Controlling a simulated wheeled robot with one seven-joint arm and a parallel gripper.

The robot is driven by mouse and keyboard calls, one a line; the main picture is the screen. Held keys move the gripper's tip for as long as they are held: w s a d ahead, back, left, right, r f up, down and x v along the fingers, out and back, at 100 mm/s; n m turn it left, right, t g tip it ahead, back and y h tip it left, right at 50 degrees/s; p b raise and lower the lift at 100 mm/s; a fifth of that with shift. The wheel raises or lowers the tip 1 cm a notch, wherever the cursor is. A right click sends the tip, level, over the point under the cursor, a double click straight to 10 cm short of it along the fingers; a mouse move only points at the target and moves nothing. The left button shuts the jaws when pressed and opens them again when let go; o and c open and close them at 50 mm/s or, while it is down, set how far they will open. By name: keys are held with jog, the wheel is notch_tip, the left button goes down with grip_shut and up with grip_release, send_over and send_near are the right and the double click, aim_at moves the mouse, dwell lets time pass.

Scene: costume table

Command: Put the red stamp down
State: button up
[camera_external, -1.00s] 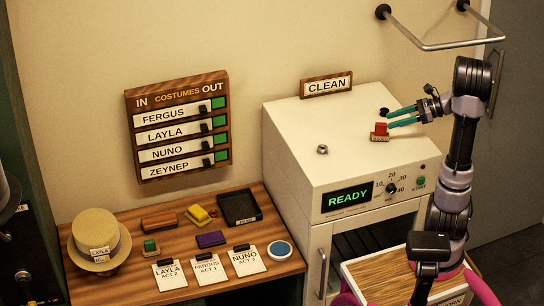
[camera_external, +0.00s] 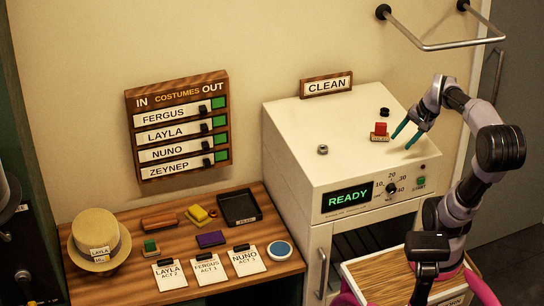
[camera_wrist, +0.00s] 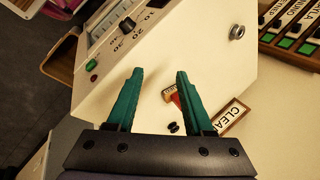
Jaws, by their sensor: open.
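In the wrist view my gripper (camera_wrist: 158,75) is open, with nothing between the fingers. The stamp appears apart from the fingers.
The white cabinet (camera_external: 290,125) carries a CLEAN sign (camera_external: 326,86), a metal nut (camera_external: 322,150) and a small black knob (camera_external: 385,112). Its front has a READY display (camera_external: 347,200). The wooden table (camera_external: 120,285) at left holds a hat, cards and stamp pads.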

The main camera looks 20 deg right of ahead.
jog(key=shift+s+a+r+n+t+h, duration=0.15)
jog(key=shift+r+n+t+h, duration=0.1)
jog(key=shift+r+n+t, duration=0.4)
jog(key=shift+s+a+r+n+t+h, duration=0.15)
jog(key=shift+r+n+t+h, duration=0.2)
jog(key=shift+n, duration=0.55)
jog(key=shift+s+a+r+n+t+h, duration=0.2)
jog(key=shift+r+n+t, duration=0.2)
jog(key=shift+n+t, duration=0.3)
